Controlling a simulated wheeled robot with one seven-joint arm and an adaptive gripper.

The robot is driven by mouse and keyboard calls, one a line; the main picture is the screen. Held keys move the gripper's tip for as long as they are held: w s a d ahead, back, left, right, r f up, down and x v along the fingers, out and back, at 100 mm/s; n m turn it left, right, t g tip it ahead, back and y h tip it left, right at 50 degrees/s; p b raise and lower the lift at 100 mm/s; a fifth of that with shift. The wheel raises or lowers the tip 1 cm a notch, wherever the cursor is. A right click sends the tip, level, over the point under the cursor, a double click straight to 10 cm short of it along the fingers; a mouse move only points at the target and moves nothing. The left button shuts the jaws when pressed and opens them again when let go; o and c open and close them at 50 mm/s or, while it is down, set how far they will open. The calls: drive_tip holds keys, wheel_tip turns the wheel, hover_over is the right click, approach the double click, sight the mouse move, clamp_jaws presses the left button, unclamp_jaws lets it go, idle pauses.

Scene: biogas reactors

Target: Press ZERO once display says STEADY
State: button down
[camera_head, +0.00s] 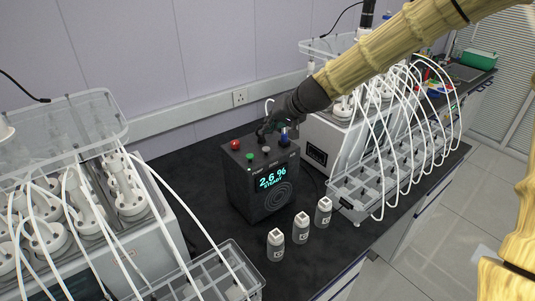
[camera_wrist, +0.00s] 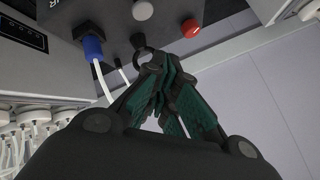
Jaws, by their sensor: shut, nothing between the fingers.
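The dark box-shaped meter (camera_head: 238,191) stands on the black bench. Its display (camera_head: 271,178) reads 2.6 % with STEADY below it in cyan. On its top are a red button (camera_head: 235,145), a green button (camera_head: 250,157) and a pale grey button (camera_head: 266,150); their labels are too small to read. My gripper (camera_head: 264,132) is shut and empty, over the back of the meter's top. In the wrist view, the closed fingertips (camera_wrist: 152,58) are by a dark round ring at the panel edge; I cannot tell whether they touch it. The red button (camera_wrist: 190,27) and pale button (camera_wrist: 142,11) show beyond.
A blue connector (camera_wrist: 93,47) with a white tube is left of the fingers in the wrist view. Reactor units with white tubes stand left (camera_head: 60,215) and right (camera_head: 325,140). Three small bottles (camera_head: 301,228) stand in front of the meter.

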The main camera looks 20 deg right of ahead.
drive_tip(key=b, duration=0.2)
hover_over(266, 149)
drive_tip(key=w+d, duration=0.1)
drive_tip(key=f, duration=0.4)
drive_tip(key=shift+w+f, duration=0.1)
drive_tip(key=shift+w, duration=0.1)
drive_tip(key=shift+s+d+f, duration=0.1)
drive_tip(key=shift+f, duration=0.05)
drive_tip(key=shift+s, duration=0.25)
drive_tip(key=shift+w+f, duration=0.1)
drive_tip(key=shift+w, duration=0.1)
drive_tip(key=shift+s, duration=0.15)
drive_tip(key=shift+b, duration=0.3)
drive_tip(key=shift+f, duration=0.35)
